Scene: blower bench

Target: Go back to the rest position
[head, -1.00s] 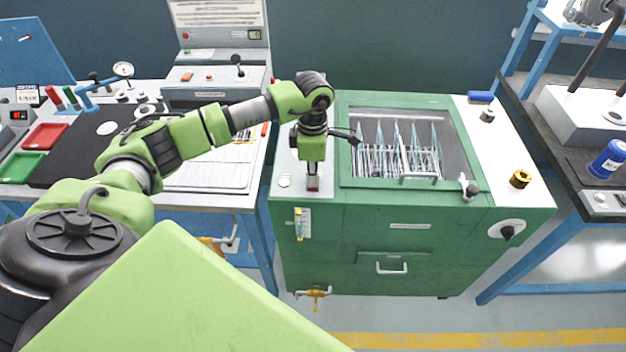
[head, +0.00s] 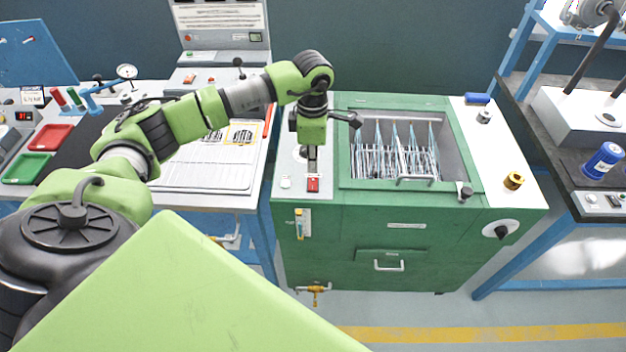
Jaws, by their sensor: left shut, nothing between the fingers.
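My left gripper (head: 312,162) is at the left side of the green cabinet's top. Its fingers point down and are shut with nothing between them. They are just above and behind a red switch (head: 313,184) on the pale strip, and a small gap seems to show between them. My left arm reaches in from the left, over the neighbouring bench, and bends down at the wrist. My right gripper is not in view.
The green cabinet (head: 345,235) has a bay with several thin plates (head: 395,155). A brass fitting (head: 513,181) and a black knob (head: 502,232) are at its right. A bench with red (head: 50,138) and green (head: 27,168) trays is left; a blue-framed bench (head: 545,150) is right.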

